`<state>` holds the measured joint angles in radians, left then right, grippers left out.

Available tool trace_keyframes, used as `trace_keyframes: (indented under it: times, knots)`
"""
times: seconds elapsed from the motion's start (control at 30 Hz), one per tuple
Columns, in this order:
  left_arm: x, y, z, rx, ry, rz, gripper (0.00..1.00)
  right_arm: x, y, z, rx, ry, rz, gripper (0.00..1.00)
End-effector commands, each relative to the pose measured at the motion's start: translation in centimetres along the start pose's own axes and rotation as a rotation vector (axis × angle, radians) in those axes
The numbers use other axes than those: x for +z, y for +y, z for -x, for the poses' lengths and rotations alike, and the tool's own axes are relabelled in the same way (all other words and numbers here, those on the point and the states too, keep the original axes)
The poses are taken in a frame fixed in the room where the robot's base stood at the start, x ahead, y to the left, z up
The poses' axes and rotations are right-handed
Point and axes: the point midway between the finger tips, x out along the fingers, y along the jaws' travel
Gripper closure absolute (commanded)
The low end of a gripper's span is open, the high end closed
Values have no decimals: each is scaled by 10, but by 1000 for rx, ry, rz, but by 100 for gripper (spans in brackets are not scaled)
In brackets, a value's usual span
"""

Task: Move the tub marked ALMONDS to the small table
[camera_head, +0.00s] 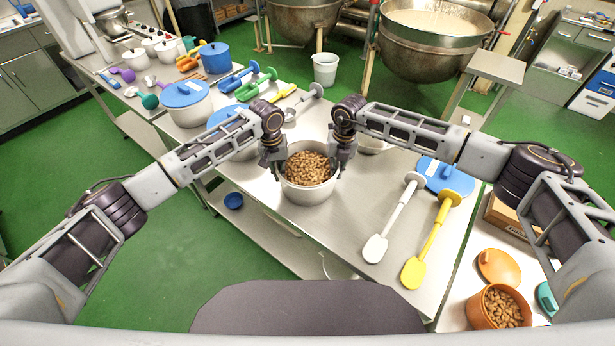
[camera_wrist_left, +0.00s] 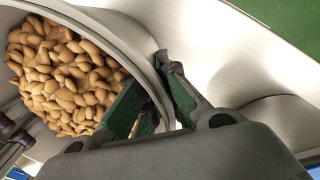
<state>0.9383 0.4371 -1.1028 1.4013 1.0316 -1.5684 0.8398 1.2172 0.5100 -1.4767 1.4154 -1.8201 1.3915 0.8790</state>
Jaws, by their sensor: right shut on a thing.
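A pale grey tub (camera_head: 306,193) full of almonds stands on the steel worktable (camera_head: 330,232) in front of me. No ALMONDS mark is readable on it. It also fills the left of the left wrist view (camera_wrist_left: 158,75). My right gripper (camera_head: 338,166) is shut on the tub's right rim. My left gripper (camera_head: 279,168) is at the tub's left rim; in the left wrist view its fingers are apart, one inside the wall and one outside. A small grey table (camera_head: 493,68) stands at the back right beside a large kettle (camera_head: 430,62).
White and yellow spatulas (camera_head: 433,240) and a blue lid (camera_head: 432,172) lie right of the tub. Blue-lidded pots (camera_head: 187,104) and scoops stand at the left. An orange tub (camera_head: 480,308) of nuts is at the lower right. A white bucket (camera_head: 325,69) stands on the green floor.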

Motion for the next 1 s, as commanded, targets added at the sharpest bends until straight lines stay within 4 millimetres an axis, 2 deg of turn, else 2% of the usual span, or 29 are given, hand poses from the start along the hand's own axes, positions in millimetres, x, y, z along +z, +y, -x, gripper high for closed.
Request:
trace_keyframes:
  times: [1.0]
  knots:
    - [-2, -1, 34, -5, 3, 2, 100, 0, 1, 34, -4, 1, 4, 100]
